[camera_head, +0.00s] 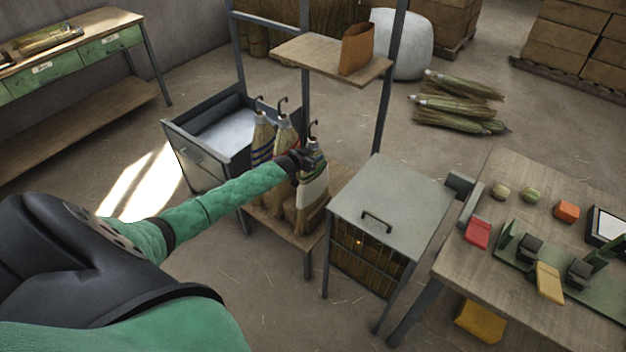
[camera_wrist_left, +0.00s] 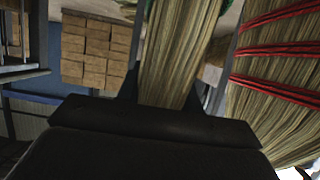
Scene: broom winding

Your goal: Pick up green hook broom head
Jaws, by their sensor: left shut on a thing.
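Three broom heads with dark hooks stand on a low wooden stand. The left one (camera_head: 262,140) has blue bindings and the middle one (camera_head: 284,132) has red bindings. The right one, the green hook broom head (camera_head: 312,196), has a pale band around its straw; its hook rises above my gripper. My left gripper (camera_head: 303,160) is shut on its upper part. In the left wrist view its straw (camera_wrist_left: 178,50) is beyond the dark gripper body, with a bit of green at the top. The red-bound broom head (camera_wrist_left: 285,70) is close on the right there. My right gripper is out of view.
A grey metal cabinet (camera_head: 392,195) with a top handle stands right of the stand (camera_head: 340,178). A metal bin (camera_head: 190,160) is behind left. A shelf (camera_head: 330,62) on posts is above and behind. A workbench (camera_head: 460,262) with small parts is at right.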

